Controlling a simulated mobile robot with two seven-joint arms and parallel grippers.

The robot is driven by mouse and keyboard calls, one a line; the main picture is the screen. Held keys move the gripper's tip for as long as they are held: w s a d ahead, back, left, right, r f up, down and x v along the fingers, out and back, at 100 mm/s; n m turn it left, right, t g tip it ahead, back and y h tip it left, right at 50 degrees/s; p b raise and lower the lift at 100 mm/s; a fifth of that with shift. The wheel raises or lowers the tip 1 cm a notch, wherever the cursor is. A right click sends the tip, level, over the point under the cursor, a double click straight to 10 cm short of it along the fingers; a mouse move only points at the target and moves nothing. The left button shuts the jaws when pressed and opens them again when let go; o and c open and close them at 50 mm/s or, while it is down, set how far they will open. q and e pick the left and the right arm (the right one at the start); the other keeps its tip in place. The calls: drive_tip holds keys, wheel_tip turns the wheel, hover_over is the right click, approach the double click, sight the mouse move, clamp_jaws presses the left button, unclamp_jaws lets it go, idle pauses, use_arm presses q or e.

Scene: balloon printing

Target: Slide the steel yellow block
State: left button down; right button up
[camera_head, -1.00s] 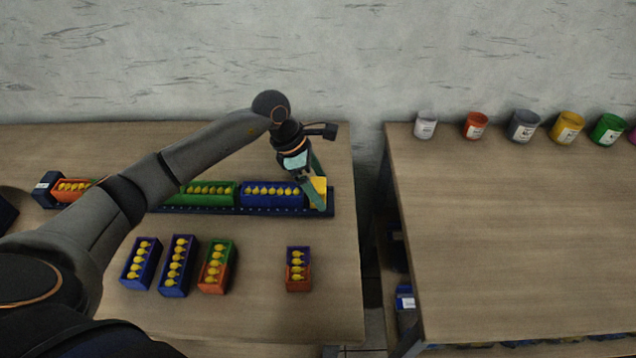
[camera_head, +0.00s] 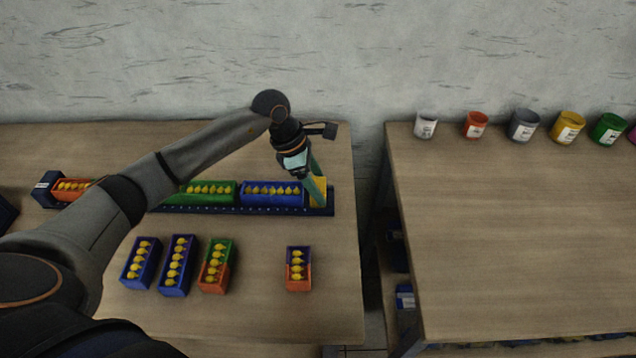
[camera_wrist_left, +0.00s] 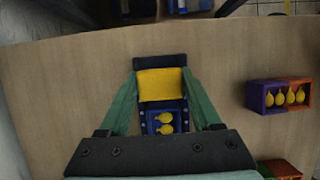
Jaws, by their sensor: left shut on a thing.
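The yellow block (camera_head: 318,188) sits at the right end of a dark blue rail (camera_head: 328,211) on the left table. My left gripper (camera_head: 315,192) reaches down to it. In the left wrist view the yellow block (camera_wrist_left: 160,84) lies between the two green fingers of my left gripper (camera_wrist_left: 161,82), which are shut on it. A blue box with yellow balloon shapes (camera_head: 272,192) stands on the rail at the block's left, very close to it. A green box (camera_head: 208,192) stands further left on the rail. My right gripper is not in view.
Several loose boxes stand in front of the rail, among them a purple and orange one (camera_head: 299,268). My left arm hides part of the rail. A gap separates this table from the right table (camera_head: 500,220), which holds a row of paint cans (camera_head: 524,125) at its back.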

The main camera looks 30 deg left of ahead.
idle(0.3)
use_arm(q)
drive_tip(key=shift+s+a+b, duration=0.25)
drive_tip(key=shift+a+b, duration=0.1)
drive_tip(key=shift+a, duration=0.3)
drive_tip(key=shift+s+a, duration=0.2)
drive_tip(key=shift+a, duration=0.15)
drive_tip(key=shift+c, duration=0.4)
unclamp_jaws()
drive_tip(key=shift+d, duration=0.1)
drive_tip(key=b+v, duration=0.1)
drive_tip(key=v, duration=1.1)
drive_tip(key=shift+r, duration=0.3)
